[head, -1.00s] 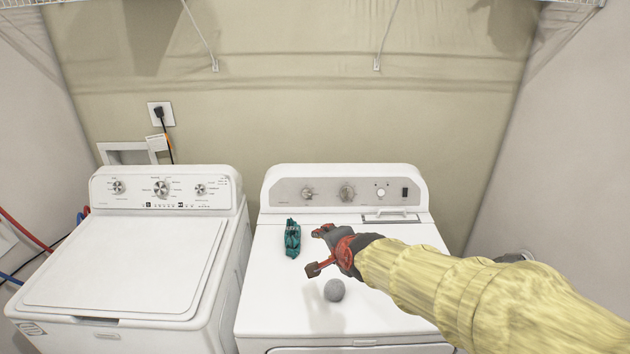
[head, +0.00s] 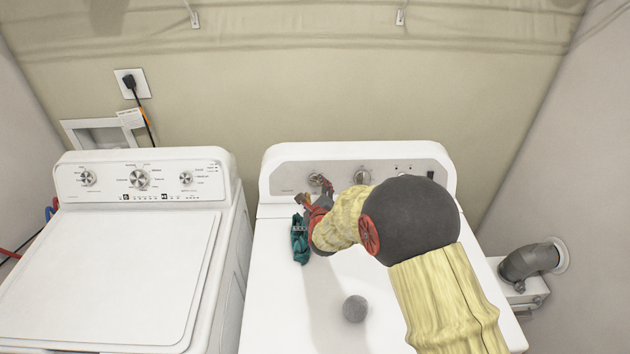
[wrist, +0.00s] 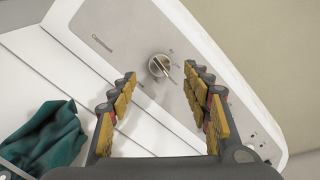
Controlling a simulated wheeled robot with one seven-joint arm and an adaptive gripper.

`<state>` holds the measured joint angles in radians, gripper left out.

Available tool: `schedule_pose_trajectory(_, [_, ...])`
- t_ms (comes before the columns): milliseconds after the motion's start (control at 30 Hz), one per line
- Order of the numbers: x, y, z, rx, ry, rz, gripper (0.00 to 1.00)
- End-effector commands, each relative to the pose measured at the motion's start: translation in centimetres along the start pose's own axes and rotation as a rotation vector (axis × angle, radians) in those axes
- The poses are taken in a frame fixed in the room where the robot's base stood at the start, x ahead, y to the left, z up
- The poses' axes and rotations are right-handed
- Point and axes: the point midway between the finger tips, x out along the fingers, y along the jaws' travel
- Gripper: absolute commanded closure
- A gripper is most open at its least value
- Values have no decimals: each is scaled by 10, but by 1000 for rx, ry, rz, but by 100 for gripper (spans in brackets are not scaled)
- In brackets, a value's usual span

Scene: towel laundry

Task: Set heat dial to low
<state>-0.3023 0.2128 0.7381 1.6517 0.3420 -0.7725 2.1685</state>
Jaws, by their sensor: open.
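The right-hand machine's control panel (head: 290,178) carries several round knobs. Its leftmost knob (head: 316,180) is partly hidden behind my fingers in the head view. I cannot read the knob's markings. A second knob (head: 362,175) stands to its right, clear of my fingers.
A teal cloth (head: 300,242) lies on the dryer top just beside my gripper. A grey ball (head: 355,309) rests nearer the front. The washer (head: 110,260) stands to the left. My arm covers the right part of the dryer top.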

Motion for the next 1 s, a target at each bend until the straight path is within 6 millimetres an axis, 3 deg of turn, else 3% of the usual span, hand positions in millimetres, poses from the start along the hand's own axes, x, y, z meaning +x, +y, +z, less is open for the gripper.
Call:
schedule_pose_trajectory(200, [34, 1, -2, -1, 2, 1, 51])
schedule_pose_trajectory(400, [55, 0, -1, -2, 1, 0, 51])
schedule_pose_trajectory(800, [62, 0, 0, -3, 1, 1, 51])
schedule_pose_trajectory(1000, [62, 0, 0, -3, 1, 1, 62])
